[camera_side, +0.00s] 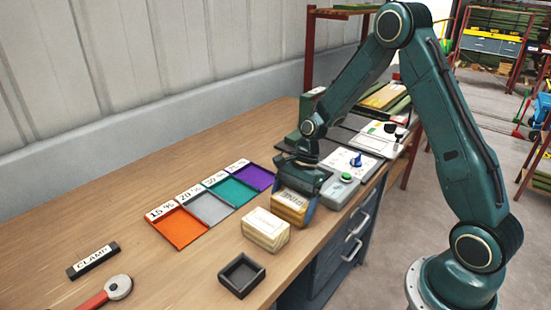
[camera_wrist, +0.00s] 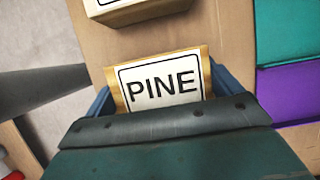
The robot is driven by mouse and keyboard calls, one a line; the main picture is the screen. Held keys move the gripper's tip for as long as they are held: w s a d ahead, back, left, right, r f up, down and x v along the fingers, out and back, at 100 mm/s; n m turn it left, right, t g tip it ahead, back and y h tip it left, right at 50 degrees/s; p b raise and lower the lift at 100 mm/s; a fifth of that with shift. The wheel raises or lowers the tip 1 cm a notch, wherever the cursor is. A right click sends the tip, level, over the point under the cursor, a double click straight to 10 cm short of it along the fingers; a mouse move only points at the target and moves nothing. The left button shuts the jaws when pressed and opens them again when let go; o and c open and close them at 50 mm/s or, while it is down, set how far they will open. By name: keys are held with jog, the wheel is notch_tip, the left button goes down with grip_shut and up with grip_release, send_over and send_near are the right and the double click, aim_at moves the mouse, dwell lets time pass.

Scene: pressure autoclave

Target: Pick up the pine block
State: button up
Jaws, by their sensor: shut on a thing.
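The pine block (camera_side: 290,206) is a tan wooden block with a white label on top. In the wrist view its label (camera_wrist: 163,86) reads PINE. My gripper (camera_side: 294,203) points down over the block from above, with a blue finger on each side. It is shut on the block, and both fingers also show beside it in the wrist view (camera_wrist: 161,92). The block is near the table's front edge. I cannot tell whether its underside touches the table.
A second pale block (camera_side: 265,230) stands just in front. Left are orange (camera_side: 180,228), grey (camera_side: 209,207), teal (camera_side: 232,192) and purple (camera_side: 254,179) trays. A button box (camera_side: 340,191) is close on the right. A small black tray (camera_side: 242,275) lies near the front edge.

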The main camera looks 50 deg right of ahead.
aim_at(292, 198)
jog(key=shift+r, duration=0.15)
notch_tip(292, 198, up, 20)
dwell(0.7)
jog(key=shift+d+f, duration=0.1)
jog(key=shift+f, duration=0.1)
dwell(0.3)
